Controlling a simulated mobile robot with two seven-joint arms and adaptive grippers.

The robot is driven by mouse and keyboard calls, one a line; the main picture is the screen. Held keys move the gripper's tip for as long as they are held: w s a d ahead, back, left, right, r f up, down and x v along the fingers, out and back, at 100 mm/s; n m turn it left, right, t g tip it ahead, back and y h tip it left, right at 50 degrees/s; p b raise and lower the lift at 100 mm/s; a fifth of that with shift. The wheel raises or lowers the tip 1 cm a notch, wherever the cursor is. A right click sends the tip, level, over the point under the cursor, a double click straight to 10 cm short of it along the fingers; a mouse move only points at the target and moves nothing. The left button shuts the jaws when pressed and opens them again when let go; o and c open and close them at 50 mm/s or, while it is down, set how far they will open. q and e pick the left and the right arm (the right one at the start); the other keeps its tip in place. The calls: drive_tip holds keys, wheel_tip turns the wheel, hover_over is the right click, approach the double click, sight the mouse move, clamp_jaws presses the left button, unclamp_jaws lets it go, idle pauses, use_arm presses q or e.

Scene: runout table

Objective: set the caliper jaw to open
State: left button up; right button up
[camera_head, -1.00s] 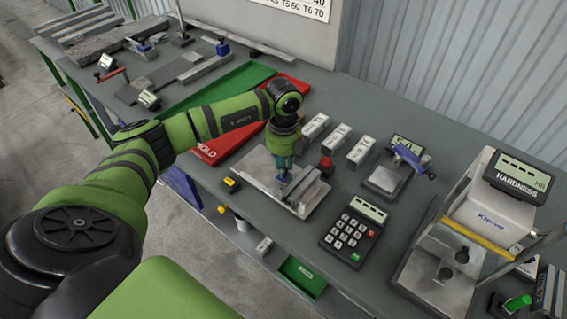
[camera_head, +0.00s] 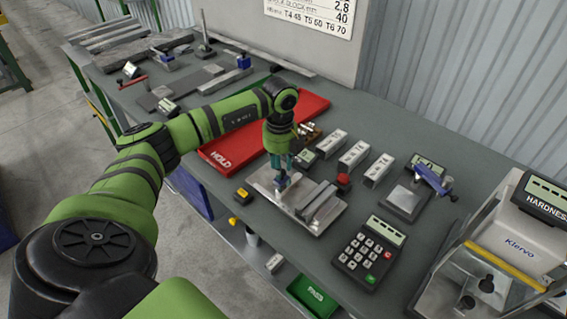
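My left gripper (camera_head: 281,178) points straight down over a grey metal plate (camera_head: 330,221) near the table's front edge. Its teal fingers reach a small blue part at the plate's left side. This may be the caliper jaw, but it is too small to be sure. Whether the fingers grip it I cannot tell. Grey metal bars (camera_head: 318,203) lie on the plate just right of the fingers. Another blue tool (camera_head: 434,181), caliper-like, rests over a grey block farther right, away from the gripper. My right gripper is not in view.
A red HOLD tray (camera_head: 222,158) lies behind my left arm. Several white blocks (camera_head: 353,156), a red knob (camera_head: 343,181) and a calculator-like keypad (camera_head: 369,252) stand close right of the plate. A hardness tester (camera_head: 510,245) fills the right end.

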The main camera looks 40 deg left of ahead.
use_arm(q)
drive_tip(key=shift+f, duration=0.1)
drive_tip(key=shift+r, duration=0.35)
wheel_tip(320, 180, up, 11)
drive_tip(key=shift+r, duration=0.2)
drive_tip(key=shift+a, duration=0.1)
idle(0.5)
